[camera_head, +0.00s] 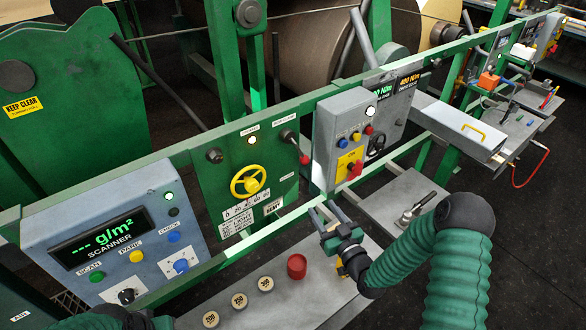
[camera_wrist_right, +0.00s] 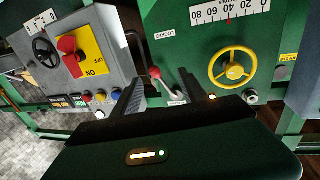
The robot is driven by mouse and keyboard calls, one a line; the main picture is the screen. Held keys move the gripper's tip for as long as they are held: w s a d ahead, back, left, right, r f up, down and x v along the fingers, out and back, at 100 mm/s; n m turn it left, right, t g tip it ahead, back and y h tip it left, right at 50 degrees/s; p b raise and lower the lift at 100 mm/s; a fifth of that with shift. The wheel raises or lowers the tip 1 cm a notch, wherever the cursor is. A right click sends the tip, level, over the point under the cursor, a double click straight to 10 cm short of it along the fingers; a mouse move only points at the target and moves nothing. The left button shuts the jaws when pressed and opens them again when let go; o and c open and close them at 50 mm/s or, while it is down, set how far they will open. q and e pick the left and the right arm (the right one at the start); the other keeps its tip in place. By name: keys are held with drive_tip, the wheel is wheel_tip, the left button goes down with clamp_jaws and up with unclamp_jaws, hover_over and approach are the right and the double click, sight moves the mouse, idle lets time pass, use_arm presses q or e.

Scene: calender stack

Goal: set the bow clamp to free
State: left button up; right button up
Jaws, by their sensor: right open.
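A lever with a red knob (camera_head: 303,158) stands on the green panel (camera_head: 225,170), pointing down and right from its dark pivot. I take it for the bow clamp lever. A small label (camera_head: 287,177) sits below it. In the right wrist view this label reads LOCKED (camera_wrist_right: 165,35), and the red knob (camera_wrist_right: 155,73) appears between my fingers. My right gripper (camera_head: 321,205) is open and empty, below and in front of the knob; no contact shows. It also shows in the right wrist view (camera_wrist_right: 160,80). My left gripper is not in view.
A yellow handwheel (camera_head: 248,181) is left of the lever. A grey box (camera_head: 345,135) with buttons and a red switch is close on the right. Below lies a grey shelf (camera_head: 255,275) with a red cup (camera_head: 297,266) and several round discs. A scanner console (camera_head: 110,245) stands left.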

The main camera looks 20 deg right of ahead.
drive_tip(key=shift+s, duration=0.2)
drive_tip(key=shift+d+f, duration=0.1)
drive_tip(key=s+d, duration=0.2)
drive_tip(key=s, duration=1.4)
drive_tip(key=shift+s+d, duration=0.2)
drive_tip(key=shift+s, duration=0.05)
